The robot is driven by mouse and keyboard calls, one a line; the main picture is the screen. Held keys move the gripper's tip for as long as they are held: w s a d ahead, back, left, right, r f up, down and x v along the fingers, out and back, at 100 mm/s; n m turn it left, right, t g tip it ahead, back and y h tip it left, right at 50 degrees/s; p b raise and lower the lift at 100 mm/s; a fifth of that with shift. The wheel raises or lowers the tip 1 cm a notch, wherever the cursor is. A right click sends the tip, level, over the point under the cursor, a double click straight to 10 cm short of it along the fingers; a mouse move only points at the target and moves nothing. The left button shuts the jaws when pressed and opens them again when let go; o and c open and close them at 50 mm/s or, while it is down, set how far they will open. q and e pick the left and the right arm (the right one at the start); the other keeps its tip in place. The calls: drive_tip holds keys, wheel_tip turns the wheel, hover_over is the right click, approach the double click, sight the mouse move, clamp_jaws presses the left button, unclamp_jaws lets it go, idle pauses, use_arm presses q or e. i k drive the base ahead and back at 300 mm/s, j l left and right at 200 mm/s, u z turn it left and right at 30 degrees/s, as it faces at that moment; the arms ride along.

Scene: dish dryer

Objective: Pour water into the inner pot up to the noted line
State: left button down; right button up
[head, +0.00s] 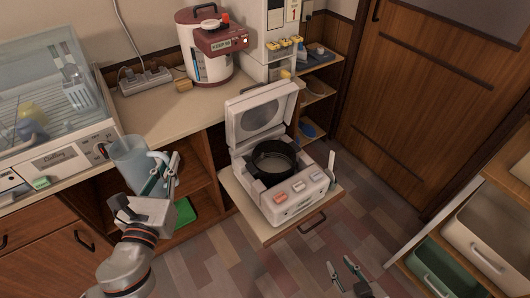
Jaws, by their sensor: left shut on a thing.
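My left gripper (158,182) is shut on the handle of a clear pitcher (129,160). The pitcher is held upright, in front of the counter edge and left of the rice cooker. The water level in it is hard to tell. The white rice cooker (281,202) stands on a pulled-out shelf with its lid (262,112) raised. A dark inner pot (275,158) sits inside the cooker; its line is too small to make out. My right gripper (346,268) is low at the bottom of the view, right of the cooker, with its fingers apart and nothing between them.
A dish dryer (66,150) stands on the counter at the left. A red and white water dispenser (203,60) and a power strip (145,80) are at the back. Open bins (490,235) stand at the right. The air between pitcher and cooker is clear.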

sight(274, 161)
drive_tip(key=i+l+u, duration=0.2)
drive_tip(key=l, duration=0.3)
drive_tip(key=l+u, duration=0.2)
drive_tip(key=l, duration=0.25)
drive_tip(key=i+l+u, duration=0.2)
drive_tip(key=l, duration=0.35)
drive_tip(key=k+j, duration=0.05)
